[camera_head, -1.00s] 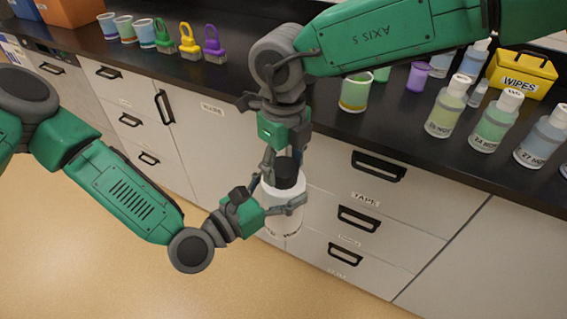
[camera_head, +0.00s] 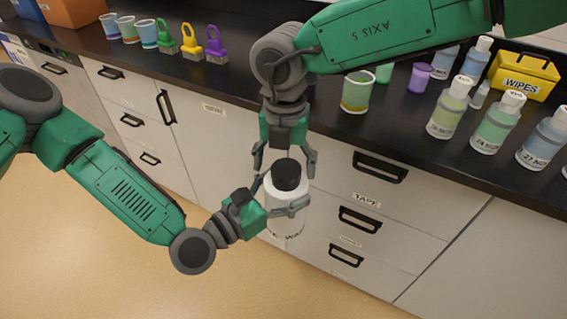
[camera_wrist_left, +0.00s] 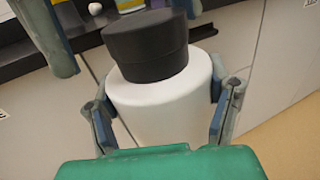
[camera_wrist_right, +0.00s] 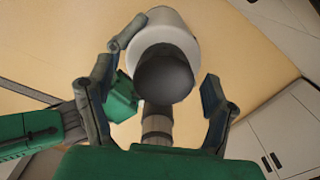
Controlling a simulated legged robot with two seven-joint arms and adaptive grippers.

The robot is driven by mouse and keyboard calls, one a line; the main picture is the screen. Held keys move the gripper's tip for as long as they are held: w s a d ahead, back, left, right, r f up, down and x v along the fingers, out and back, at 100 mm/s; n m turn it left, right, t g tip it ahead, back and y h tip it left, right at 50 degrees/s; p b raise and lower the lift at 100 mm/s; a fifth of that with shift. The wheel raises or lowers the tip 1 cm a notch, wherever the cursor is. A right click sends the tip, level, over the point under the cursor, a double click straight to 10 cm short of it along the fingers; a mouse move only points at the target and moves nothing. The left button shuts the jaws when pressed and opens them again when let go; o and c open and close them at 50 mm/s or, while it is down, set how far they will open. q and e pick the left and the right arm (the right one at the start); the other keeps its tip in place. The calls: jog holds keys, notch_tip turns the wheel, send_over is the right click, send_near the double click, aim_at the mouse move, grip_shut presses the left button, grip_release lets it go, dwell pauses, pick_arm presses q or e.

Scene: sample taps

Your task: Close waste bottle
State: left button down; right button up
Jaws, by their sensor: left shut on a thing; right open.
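The waste bottle (camera_head: 284,218) is white with printed lettering and is held in the air in front of the drawers. Its black cap (camera_head: 286,175) sits on its top; it also shows in the left wrist view (camera_wrist_left: 147,45) and the right wrist view (camera_wrist_right: 164,77). My left gripper (camera_head: 284,208) is shut around the bottle's body from the left, with a finger on each side in the left wrist view (camera_wrist_left: 160,120). My right gripper (camera_head: 284,168) points down above the cap. Its fingers are spread apart, clear of the cap.
The black counter (camera_head: 310,122) behind holds a beaker (camera_head: 356,92), several labelled bottles (camera_head: 495,122), a yellow wipes box (camera_head: 522,76), and coloured brushes and cups at the left. White drawers (camera_head: 350,215) stand behind the bottle. The floor at front left is clear.

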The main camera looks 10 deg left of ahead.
notch_tip(320, 180, up, 12)
jog(key=shift+w, duration=0.15)
jog(key=shift+f, duration=0.15)
dwell(0.6)
